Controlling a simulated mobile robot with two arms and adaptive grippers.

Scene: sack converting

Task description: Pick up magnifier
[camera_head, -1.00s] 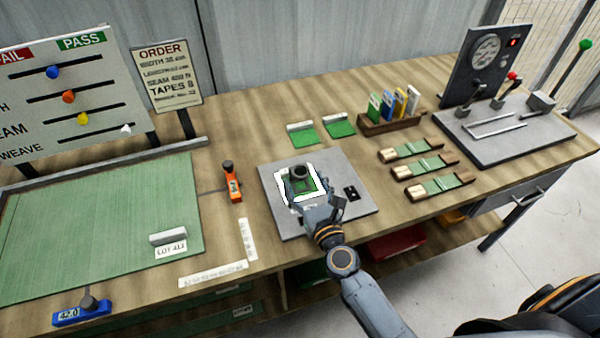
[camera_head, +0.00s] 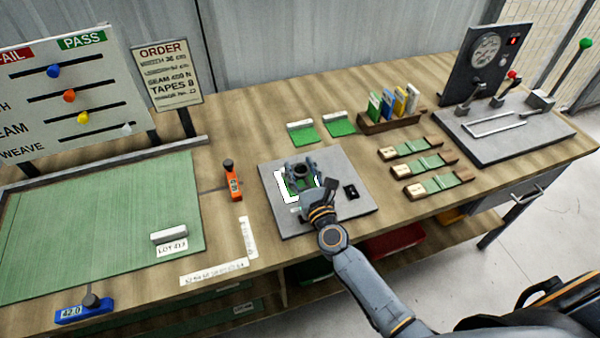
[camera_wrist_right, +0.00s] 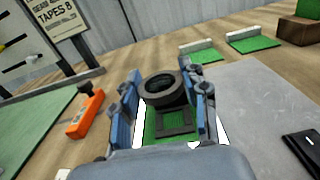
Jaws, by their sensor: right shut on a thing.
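The magnifier, a dark round eyepiece on a square frame (camera_wrist_right: 163,87), stands upright on a green sample inside a white lit square on the grey plate. In the head view the magnifier (camera_head: 299,171) is partly covered by my right gripper (camera_head: 303,168). In the wrist view my right gripper (camera_wrist_right: 165,95) has one finger on each side of the magnifier and is shut on it. The magnifier's base appears at or very near the plate; a gap cannot be told. My left gripper is not in view.
The grey plate (camera_head: 345,208) carries a small black block (camera_head: 350,191). Green swatches (camera_head: 339,125) and a wooden card holder (camera_head: 385,122) lie behind. Sample strips (camera_head: 426,165) lie to the right.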

